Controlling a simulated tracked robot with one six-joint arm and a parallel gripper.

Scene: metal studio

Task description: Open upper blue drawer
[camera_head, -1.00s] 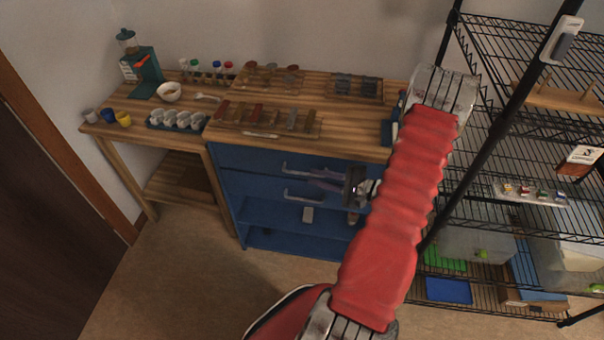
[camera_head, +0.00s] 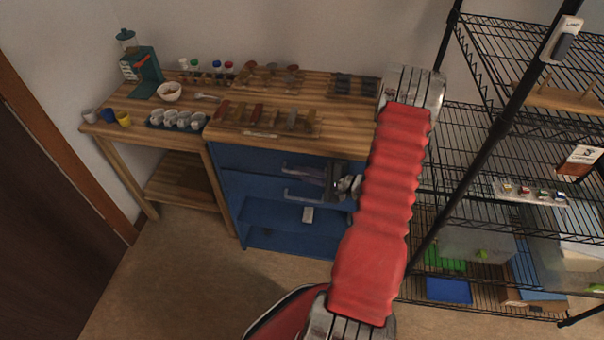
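The blue cabinet (camera_head: 233,187) stands under the wooden worktop. Its upper drawer (camera_head: 252,160) looks closed and has a pale bar handle (camera_head: 287,166) on its front. The lower drawer (camera_head: 252,184) also looks closed, with a similar handle (camera_head: 290,195). My gripper (camera_head: 312,174) is in front of the drawers' right half, its fingers pointing left at the upper handle. The fingers overlap the handle's right part in the picture; I cannot tell whether they touch it or how far apart they are. My red-sleeved arm hides the cabinet's right side.
The worktop (camera_head: 215,133) carries trays of utensils, cups (camera_head: 178,120), a bowl (camera_head: 169,91) and a green grinder (camera_head: 141,68). A black wire rack (camera_head: 470,120) stands close to the right of my arm. The floor (camera_head: 190,270) before the cabinet is clear.

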